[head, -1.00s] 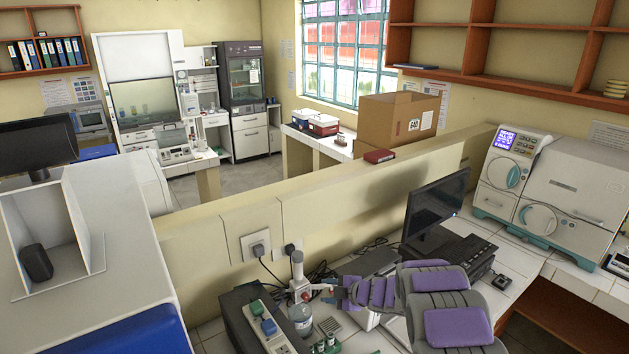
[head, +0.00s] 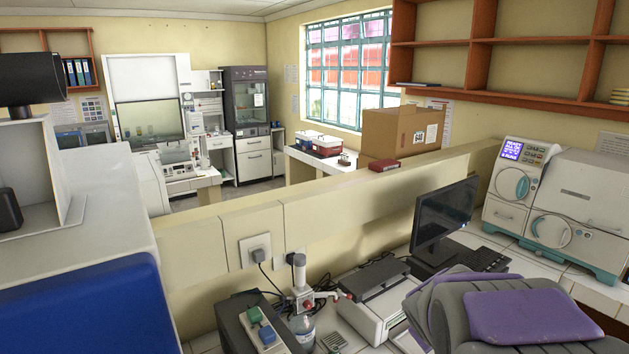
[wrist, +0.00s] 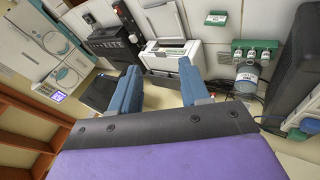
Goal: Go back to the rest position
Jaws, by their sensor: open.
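My gripper (wrist: 160,68) shows in the wrist view as two blue fingers, spread apart with nothing between them. It points over the tiled bench, with the white printer (wrist: 182,58) beyond the fingertips. In the head view only my arm (head: 525,315), grey with purple pads, shows at the lower right; the gripper itself is not visible there. The white incubator-like machine (head: 595,215) with teal handles and a lit display stands on the right bench. It also shows at the left of the wrist view (wrist: 50,48).
A blue surface (head: 90,310) is at the lower left.

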